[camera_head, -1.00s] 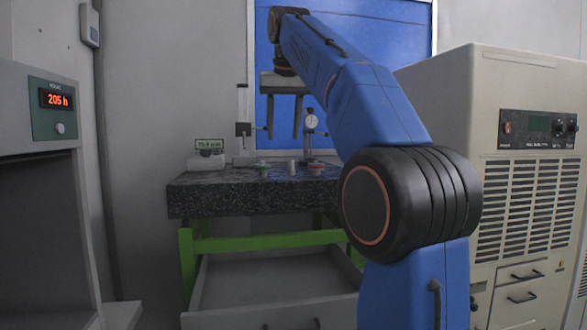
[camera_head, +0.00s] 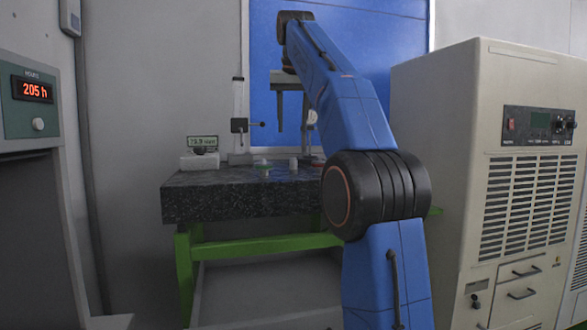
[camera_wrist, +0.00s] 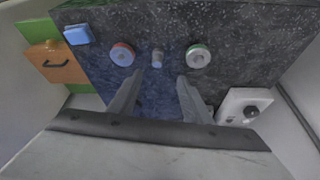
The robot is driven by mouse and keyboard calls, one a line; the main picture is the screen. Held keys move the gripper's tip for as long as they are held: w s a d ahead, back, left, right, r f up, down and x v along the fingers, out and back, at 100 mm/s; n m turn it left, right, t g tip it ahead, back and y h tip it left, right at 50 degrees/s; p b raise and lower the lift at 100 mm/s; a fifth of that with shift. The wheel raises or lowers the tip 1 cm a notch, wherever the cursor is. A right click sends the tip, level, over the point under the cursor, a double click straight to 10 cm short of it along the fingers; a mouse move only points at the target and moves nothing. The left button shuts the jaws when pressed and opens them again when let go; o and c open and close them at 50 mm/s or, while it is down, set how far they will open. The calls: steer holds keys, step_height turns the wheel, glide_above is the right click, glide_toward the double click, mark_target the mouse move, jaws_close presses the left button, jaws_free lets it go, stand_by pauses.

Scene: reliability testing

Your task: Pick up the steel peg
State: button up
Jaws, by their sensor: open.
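The steel peg is a small grey upright cylinder (camera_head: 293,165) on the dark speckled granite slab (camera_head: 225,205). In the wrist view the peg (camera_wrist: 157,57) stands between a red-rimmed round piece (camera_wrist: 122,54) and a green-rimmed round piece (camera_wrist: 198,56). My gripper (camera_head: 291,128) is open and empty, above the slab. In the wrist view its two fingers (camera_wrist: 159,80) are spread wide and point toward the peg, which appears just beyond the gap between the tips. The fingers do not touch the peg.
A blue block (camera_wrist: 77,34) lies at a slab edge, near an orange drawer-like box (camera_wrist: 48,62). A white device (camera_head: 200,161) with a display sits at the slab's left. A beige cabinet (camera_head: 440,140) stands right.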

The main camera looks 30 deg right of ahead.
mark_target(294, 159)
steer(key=x, duration=0.8)
steer(key=shift+f, duration=0.2)
steer(key=shift+d+x, duration=0.15)
steer(key=shift+x, duration=1.15)
steer(key=shift+d+x, duration=0.2)
steer(key=shift+x, duration=1.1)
steer(key=shift+s, duration=0.15)
jaws_close()
